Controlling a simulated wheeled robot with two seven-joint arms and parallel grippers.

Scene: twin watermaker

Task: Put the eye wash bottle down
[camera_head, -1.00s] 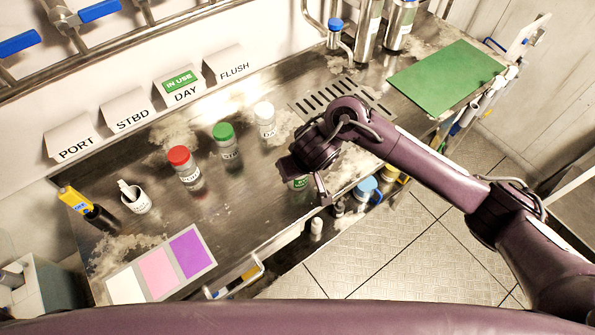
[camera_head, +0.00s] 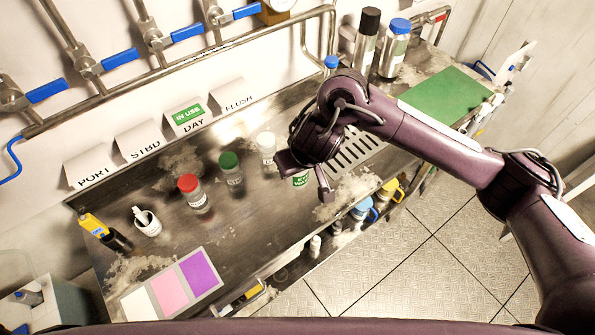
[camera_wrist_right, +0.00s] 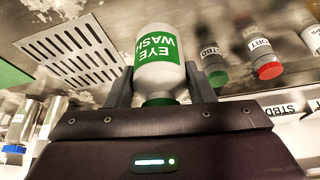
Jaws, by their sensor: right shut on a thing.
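The eye wash bottle (camera_wrist_right: 157,50) is white with a green label and reads upside down in the right wrist view. It sits between the two fingers of my right gripper (camera_wrist_right: 158,88), which is shut on it. In the head view only a bit of its green label (camera_head: 301,181) shows below my right gripper (camera_head: 306,178); the rest is hidden by the gripper. It is over the bench, right of the row of capped bottles and near the drain grate. I cannot tell whether its base touches the bench. My left gripper is not in view.
Red-capped (camera_head: 194,191), green-capped (camera_head: 231,168) and white-capped (camera_head: 267,147) bottles stand in a row on the steel bench (camera_head: 230,225). The drain grate (camera_head: 358,150) and a green mat (camera_head: 447,95) lie to the right. Colour cards (camera_head: 170,290) lie front left.

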